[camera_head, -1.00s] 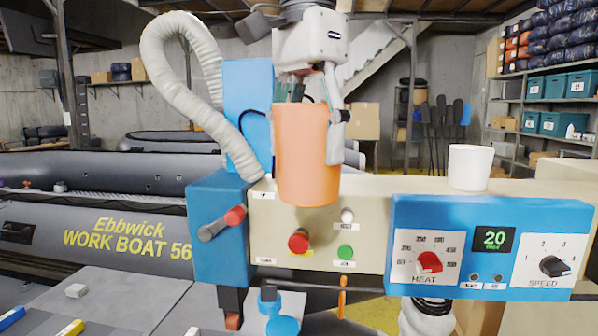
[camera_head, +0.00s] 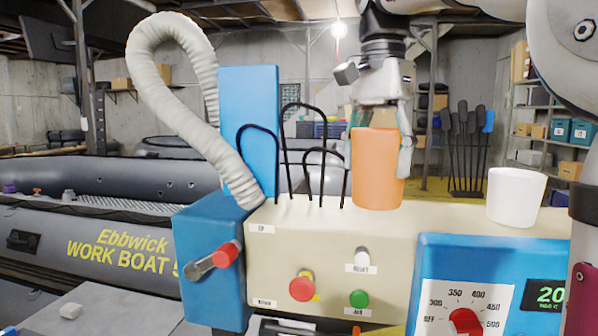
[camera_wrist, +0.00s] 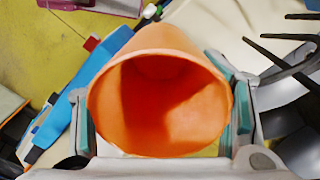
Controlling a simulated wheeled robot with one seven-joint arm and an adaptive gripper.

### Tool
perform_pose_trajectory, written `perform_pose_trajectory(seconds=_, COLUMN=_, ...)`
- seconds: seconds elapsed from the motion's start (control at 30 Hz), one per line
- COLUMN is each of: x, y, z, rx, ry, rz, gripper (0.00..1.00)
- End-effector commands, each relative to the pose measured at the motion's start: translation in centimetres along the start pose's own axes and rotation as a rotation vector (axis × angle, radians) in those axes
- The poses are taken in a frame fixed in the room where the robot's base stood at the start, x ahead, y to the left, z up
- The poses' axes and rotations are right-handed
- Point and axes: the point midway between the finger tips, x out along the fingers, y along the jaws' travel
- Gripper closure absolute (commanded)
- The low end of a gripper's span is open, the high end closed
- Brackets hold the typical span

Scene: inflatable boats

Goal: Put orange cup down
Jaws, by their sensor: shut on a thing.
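The orange cup (camera_head: 377,172) is upright in the head view, its base at or just above the cream top of the machine (camera_head: 455,214). I cannot tell whether the base touches that top. My gripper (camera_head: 379,120) comes from above and is shut on the cup, one finger showing at its right side. In the wrist view I look into the open mouth of the orange cup (camera_wrist: 165,100), with a green-padded finger on each side. The inside looks empty. The cup's underside is hidden.
A white cup (camera_head: 516,196) stands on the machine top to the right, apart from the orange one. Black wire hoops (camera_head: 322,165) stand just left of the orange cup. A blue upright panel (camera_head: 249,130) and a ribbed hose (camera_head: 180,90) are farther left.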

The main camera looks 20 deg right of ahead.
Motion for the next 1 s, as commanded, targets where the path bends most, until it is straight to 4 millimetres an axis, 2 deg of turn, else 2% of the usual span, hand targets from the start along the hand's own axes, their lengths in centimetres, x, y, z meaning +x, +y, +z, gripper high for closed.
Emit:
perform_pose_trajectory(seconds=0.1, x=0.2, y=0.0, z=-2.6, rx=0.005, ry=0.000, rz=0.002, gripper=0.61)
perform_pose_trajectory(seconds=0.3, x=0.4, y=-0.2, z=-4.8, rx=0.001, ry=0.000, rz=0.000, gripper=0.61)
perform_pose_trajectory(seconds=0.37, x=0.6, y=-0.3, z=-5.0, rx=0.000, ry=-0.001, rz=0.000, gripper=0.61)
perform_pose_trajectory(seconds=0.67, x=3.8, y=-0.2, z=-4.9, rx=0.000, ry=-0.003, rz=0.001, gripper=0.61)
perform_pose_trajectory(seconds=1.0, x=4.1, y=-0.3, z=-5.0, rx=0.000, ry=-0.001, rz=-0.001, gripper=0.61)
